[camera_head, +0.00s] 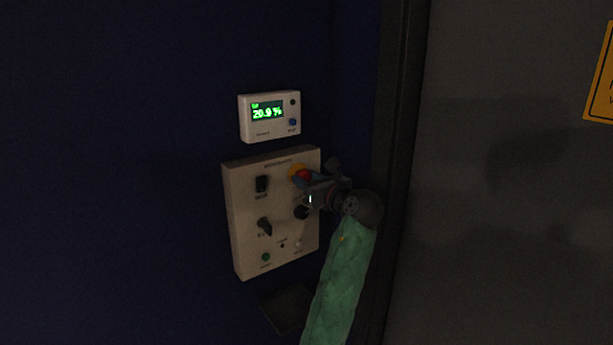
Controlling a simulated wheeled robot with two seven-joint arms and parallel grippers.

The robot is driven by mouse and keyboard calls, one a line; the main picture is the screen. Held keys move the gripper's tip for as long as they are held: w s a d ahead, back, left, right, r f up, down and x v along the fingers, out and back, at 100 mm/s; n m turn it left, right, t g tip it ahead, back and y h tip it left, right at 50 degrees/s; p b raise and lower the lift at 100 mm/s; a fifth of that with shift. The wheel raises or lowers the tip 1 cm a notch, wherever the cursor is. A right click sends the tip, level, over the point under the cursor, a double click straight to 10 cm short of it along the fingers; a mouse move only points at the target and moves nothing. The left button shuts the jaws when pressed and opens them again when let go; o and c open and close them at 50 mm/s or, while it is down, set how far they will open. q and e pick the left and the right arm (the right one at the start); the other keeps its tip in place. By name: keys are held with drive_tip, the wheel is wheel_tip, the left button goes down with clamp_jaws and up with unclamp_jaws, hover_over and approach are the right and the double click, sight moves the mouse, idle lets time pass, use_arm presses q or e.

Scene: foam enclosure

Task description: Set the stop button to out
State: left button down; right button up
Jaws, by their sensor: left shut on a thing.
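The stop button (304,175) is a red knob on a yellow-orange base, at the upper right of the beige control panel (240,210) in the head view. My left gripper (308,181) is at the button, its arm in a green sleeve coming up from below. The gripper is shut on the red button and hides part of it. Whether the button is pushed in or out cannot be told from this view. My right gripper is not in view.
The panel also carries a black switch (262,184), a black knob (265,227) and a green button (266,257). A white meter (248,123) reading 20.9 % hangs above on the dark blue wall. A dark door frame (402,110) stands close to the right.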

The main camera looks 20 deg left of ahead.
use_arm(q)
drive_tip(key=shift+d+f, duration=0.1)
drive_tip(key=shift+f, duration=0.05)
drive_tip(key=c, duration=1.3)
unclamp_jaws()
drive_tip(key=o, duration=0.4)
drive_tip(key=shift+s+d, duration=0.1)
